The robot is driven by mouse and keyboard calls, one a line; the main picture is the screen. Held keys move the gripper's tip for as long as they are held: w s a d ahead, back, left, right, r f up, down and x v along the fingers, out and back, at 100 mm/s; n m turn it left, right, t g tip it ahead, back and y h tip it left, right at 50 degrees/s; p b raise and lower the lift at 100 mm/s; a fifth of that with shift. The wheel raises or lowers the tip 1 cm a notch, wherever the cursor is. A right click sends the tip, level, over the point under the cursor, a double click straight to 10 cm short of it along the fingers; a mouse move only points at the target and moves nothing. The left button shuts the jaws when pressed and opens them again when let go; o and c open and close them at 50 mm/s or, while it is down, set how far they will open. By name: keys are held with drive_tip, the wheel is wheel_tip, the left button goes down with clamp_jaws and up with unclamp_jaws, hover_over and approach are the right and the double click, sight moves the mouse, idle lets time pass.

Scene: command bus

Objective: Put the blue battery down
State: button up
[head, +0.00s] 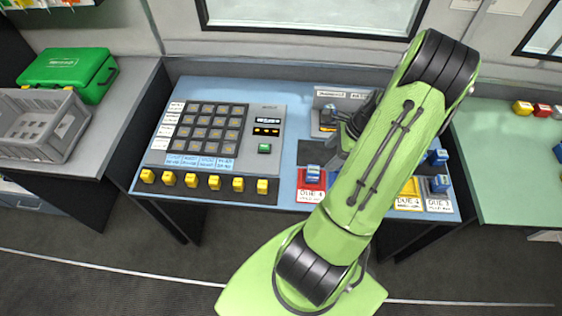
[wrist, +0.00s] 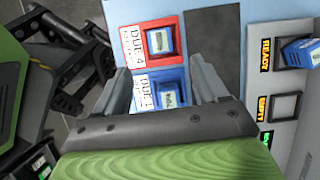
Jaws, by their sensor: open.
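In the wrist view my gripper (wrist: 158,66) is open, with its two fingers spread apart. A blue battery (wrist: 172,98) with a pale label stands between the fingers on a blue pad marked DUE (wrist: 143,80); a gap shows on both sides of it. Its lower part is partly hidden by my gripper. Another blue battery (wrist: 160,42) stands on the red DUE 4 pad (wrist: 146,28), just beyond the fingers; it also shows in the head view (head: 313,173). In the head view my arm hides the blue pad and my fingertips.
The charger with READY lights (wrist: 266,52) holds a blue battery (wrist: 298,52) on the right. A dark empty mat (wrist: 214,45) lies near the pads. In the head view, yellow (head: 409,188) and white (head: 438,204) pads lie right of my arm, with more blue batteries (head: 439,183).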

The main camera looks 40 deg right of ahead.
drive_tip(key=w+a+r+n+h, duration=0.2)
drive_tip(key=w+a+r+n, duration=0.2)
drive_tip(key=a+r+n, duration=0.45)
drive_tip(key=w+a+r+n+h, duration=0.1)
drive_tip(key=w+a+r+n, duration=0.2)
drive_tip(key=a+r+n, duration=0.5)
drive_tip(key=s+a+r+n+t, duration=0.1)
drive_tip(key=s+a+r+n, duration=0.3)
drive_tip(key=a+n, duration=0.1)
drive_tip(key=s+a+r+n+t, duration=0.1)
drive_tip(key=s+a+r+n, duration=0.2)
drive_tip(key=s+a+n, duration=0.2)
drive_tip(key=a+n, duration=0.1)
drive_tip(key=a, duration=0.2)
drive_tip(key=shift+r, duration=0.4)
